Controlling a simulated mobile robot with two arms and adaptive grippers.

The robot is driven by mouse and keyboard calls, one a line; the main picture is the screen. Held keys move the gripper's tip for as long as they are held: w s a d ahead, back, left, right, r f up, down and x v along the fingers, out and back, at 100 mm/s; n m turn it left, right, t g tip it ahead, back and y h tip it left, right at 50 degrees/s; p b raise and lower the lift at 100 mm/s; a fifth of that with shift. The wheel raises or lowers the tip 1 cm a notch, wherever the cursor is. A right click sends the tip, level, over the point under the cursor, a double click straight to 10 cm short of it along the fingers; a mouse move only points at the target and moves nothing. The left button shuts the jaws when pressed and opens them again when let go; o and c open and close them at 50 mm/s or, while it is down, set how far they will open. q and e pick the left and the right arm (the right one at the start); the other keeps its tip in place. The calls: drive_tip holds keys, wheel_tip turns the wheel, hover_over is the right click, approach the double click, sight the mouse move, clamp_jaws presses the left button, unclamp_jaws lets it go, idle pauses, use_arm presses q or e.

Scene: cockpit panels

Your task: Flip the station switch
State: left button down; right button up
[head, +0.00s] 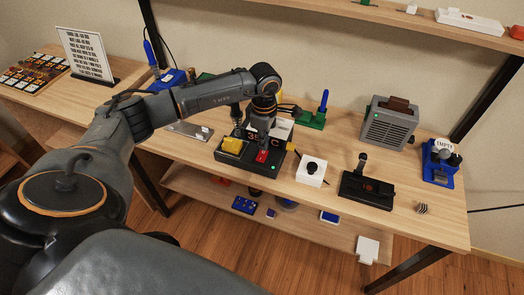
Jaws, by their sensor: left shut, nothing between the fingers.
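A black station (234,160) sits on the wooden workbench, with a yellow block at its left, a partly hidden display reading about "35 C", and a small green light at its right front. A red switch (262,156) is on its top near the front. My left gripper (261,143) points down over the station, shut and empty, its tips at or just above the red switch. I cannot tell whether they touch it. The gripper hides part of the display and the area behind the switch. My right gripper is not in view.
A white box with a black knob (311,171) and a black joystick base (366,190) stand to the right. Behind are a green base with a blue lever (318,114) and a grey toaster-like box (388,124). A blue device (440,161) stands far right. A shelf (440,31) runs above.

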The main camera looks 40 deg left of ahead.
sight(264, 152)
use_arm(q)
drive_tip(key=shift+f+b, duration=0.9)
drive_tip(key=shift+f, duration=0.15)
idle(0.4)
drive_tip(key=shift+r, duration=0.15)
drive_tip(key=shift+r+p, duration=2.05)
drive_tip(key=shift+r, duration=1.4)
